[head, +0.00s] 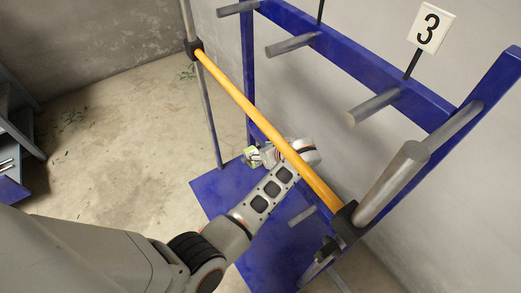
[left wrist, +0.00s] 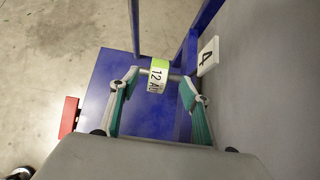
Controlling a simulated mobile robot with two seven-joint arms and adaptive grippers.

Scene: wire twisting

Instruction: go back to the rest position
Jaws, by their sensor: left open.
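My left arm reaches in past the orange bar (head: 265,120), and its gripper (head: 256,156) is beyond the bar, low by the blue rack. The left wrist view shows this gripper (left wrist: 160,82) open, with its two green-padded fingers spread apart. A small green-and-white piece marked "12 A" (left wrist: 157,77) shows between the fingertips, at the end of a grey peg. I cannot tell whether the fingers touch it. It also shows small in the head view (head: 250,154). My right gripper is out of view.
The blue rack (head: 350,65) has several grey pegs and a "3" sign (head: 430,28). A "4" sign (left wrist: 208,56) is right of the gripper. A blue base plate (head: 225,190) lies below. The concrete floor (head: 110,150) at left is largely clear.

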